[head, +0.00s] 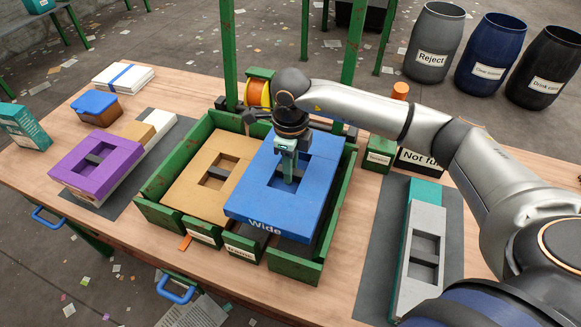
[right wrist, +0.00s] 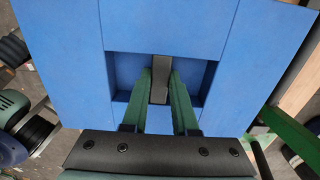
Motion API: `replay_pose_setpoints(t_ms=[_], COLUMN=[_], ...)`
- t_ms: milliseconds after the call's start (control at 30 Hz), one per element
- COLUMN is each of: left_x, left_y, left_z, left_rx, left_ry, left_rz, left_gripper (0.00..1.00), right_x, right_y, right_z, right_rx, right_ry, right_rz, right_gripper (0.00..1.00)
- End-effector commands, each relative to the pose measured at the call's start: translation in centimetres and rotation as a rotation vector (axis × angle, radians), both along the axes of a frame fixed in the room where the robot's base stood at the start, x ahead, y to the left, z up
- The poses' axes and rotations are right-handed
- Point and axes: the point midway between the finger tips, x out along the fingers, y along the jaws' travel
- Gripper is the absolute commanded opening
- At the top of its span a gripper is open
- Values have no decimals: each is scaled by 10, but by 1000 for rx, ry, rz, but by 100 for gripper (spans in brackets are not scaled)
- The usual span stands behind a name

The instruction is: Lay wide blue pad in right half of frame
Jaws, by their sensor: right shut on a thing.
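The wide blue pad (head: 258,203) has a square recess with a dark bar across it and the word "Wide" on its front edge. My right gripper (head: 290,175) points down into the recess and is shut on the bar (right wrist: 160,80), which lies between its fingers in the right wrist view. The pad (right wrist: 150,25) is over the right half of the green frame (head: 315,270) and covers most of it. Whether it rests on the bottom or hangs above it I cannot tell. A tan pad (head: 195,200) lies in the left half. My left gripper is not in view.
A purple pad (head: 75,165) lies on a stack on the left dark mat. A grey pad (head: 412,260) lies on the right mat. A blue-lidded tub (head: 95,105), a spool (head: 258,92) and a small green box (head: 379,155) stand around the frame.

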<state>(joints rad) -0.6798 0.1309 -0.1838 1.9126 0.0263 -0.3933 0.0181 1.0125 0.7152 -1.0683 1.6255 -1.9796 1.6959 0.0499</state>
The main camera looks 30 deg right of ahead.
Motion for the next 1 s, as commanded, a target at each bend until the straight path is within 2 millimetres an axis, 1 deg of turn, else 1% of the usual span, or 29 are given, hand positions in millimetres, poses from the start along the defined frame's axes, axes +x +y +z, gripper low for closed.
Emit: replay_pose_setpoints(t_ms=[467,567,667,1000], left_x=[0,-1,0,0], left_y=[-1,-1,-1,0], left_z=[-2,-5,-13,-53], left_rx=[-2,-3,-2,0], left_ry=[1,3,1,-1], left_rz=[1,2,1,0], left_gripper=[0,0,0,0], right_x=[-1,-1,-1,-1], right_y=[0,0,0,0], right_z=[0,-3,-13,-62], right_rx=[1,0,0,-1], right_ry=[1,1,1,1], right_rz=[0,0,0,0], right_gripper=[0,0,0,0])
